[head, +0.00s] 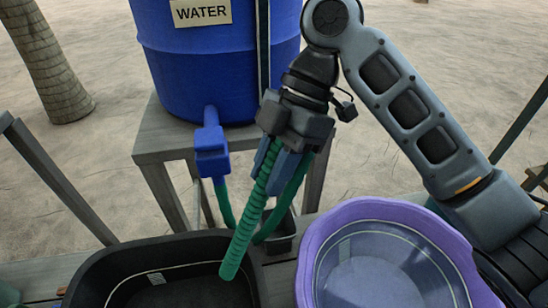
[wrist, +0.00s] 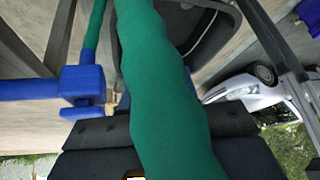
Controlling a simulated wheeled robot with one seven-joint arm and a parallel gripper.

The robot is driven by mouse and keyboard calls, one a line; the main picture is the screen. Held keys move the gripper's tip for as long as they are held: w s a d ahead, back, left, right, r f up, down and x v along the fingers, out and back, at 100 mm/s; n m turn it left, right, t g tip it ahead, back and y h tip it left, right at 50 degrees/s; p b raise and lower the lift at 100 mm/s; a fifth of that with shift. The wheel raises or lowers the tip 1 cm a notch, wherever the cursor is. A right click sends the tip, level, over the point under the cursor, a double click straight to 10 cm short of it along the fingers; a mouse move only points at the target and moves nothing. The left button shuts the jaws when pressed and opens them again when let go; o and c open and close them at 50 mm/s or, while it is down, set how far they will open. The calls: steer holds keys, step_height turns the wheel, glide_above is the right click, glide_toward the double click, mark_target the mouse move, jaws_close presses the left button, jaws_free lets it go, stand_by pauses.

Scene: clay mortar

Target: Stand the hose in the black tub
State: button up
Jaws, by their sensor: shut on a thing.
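The green ribbed hose (head: 248,215) is held by my gripper (head: 276,166), which is shut on it. The hose hangs down at a slant, and its free end lies over the right part of the black tub (head: 178,243) in the head view. I cannot tell whether the end is below the rim or above it. The rest of the hose loops behind the gripper towards the blue tap (head: 211,152). In the wrist view the hose (wrist: 165,95) runs large through the middle, between the dark fingers, and hides much behind it.
A purple basin (head: 318,235) stands right of the tub, with a narrow gap between. A blue water barrel (head: 210,65) sits on a wooden stand (head: 150,140) behind. A small dark container (head: 283,236) is beneath the gripper. A white car (wrist: 250,92) shows far off.

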mark_target(247, 217)
steer(key=shift+b+x, duration=5.2)
steer(key=shift+x, duration=4.3)
steer(key=o, duration=1)
steer(key=shift+o, duration=0.5)
steer(key=o, duration=0.7)
steer(key=shift+r, duration=0.1)
steer(key=shift+s+a+r+p+v, duration=0.1)
steer(key=shift+p+v, duration=1.1)
steer(key=shift+v, duration=0.55)
steer(key=shift+s+a+r+p+v, duration=0.1)
steer(key=shift+p+v, duration=1.15)
steer(key=shift+v, duration=0.5)
steer(key=shift+s+a+r+p+v, duration=0.1)
steer(key=shift+p+v, duration=1.1)
steer(key=shift+v, duration=0.55)
